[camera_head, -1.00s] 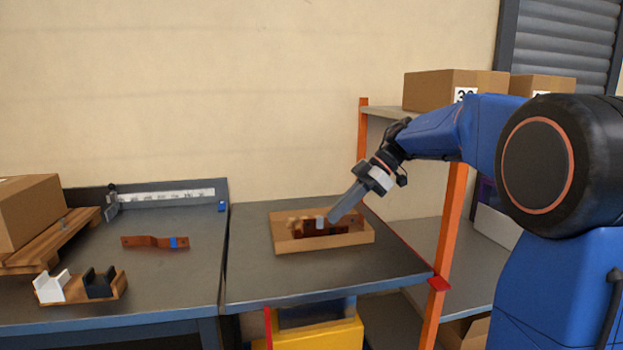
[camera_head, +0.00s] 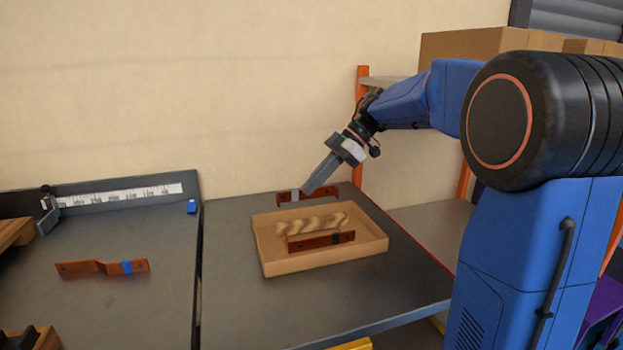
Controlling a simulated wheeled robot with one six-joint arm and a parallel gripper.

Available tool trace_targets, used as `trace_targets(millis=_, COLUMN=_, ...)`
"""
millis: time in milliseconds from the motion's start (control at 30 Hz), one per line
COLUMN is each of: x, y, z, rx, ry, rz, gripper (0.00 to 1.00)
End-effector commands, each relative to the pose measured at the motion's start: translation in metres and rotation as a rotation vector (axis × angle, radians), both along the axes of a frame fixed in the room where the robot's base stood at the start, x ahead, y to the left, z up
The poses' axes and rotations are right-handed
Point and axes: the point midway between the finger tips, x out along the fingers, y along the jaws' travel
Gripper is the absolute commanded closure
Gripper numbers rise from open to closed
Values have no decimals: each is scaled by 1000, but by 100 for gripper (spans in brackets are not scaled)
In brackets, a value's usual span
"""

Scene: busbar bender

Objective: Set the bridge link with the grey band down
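The copper bridge link with the grey band (camera_head: 321,194) is upright on edge at the tips of my gripper (camera_head: 306,188). The grey band (camera_head: 294,196) shows just left of the fingertips. My gripper is shut on this link and holds it beyond the back edge of the open cardboard tray (camera_head: 268,262). It looks raised, but its exact height cannot be told. The finger faces on the link are partly hidden.
Another copper link with a dark band (camera_head: 307,243) lies in the tray beside wavy packing (camera_head: 310,224). A blue-banded link (camera_head: 78,269) lies on the left table. A ruler stop (camera_head: 118,200) lines that table's back. The right table (camera_head: 350,300) is clear in front of the tray.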

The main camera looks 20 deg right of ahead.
Motion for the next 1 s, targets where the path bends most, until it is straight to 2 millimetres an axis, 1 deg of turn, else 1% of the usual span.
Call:
trace_targets(millis=300, x=0, y=0, z=-30, rx=1, ry=2, rz=-1, gripper=100)
trace_targets(millis=500, x=0, y=0, z=-45, rx=1, ry=0, rz=0, gripper=100)
trace_targets(millis=700, x=0, y=0, z=-53, rx=1, ry=1, rz=-1, gripper=100)
trace_targets(millis=1000, x=0, y=0, z=-54, rx=0, ry=0, rz=0, gripper=100)
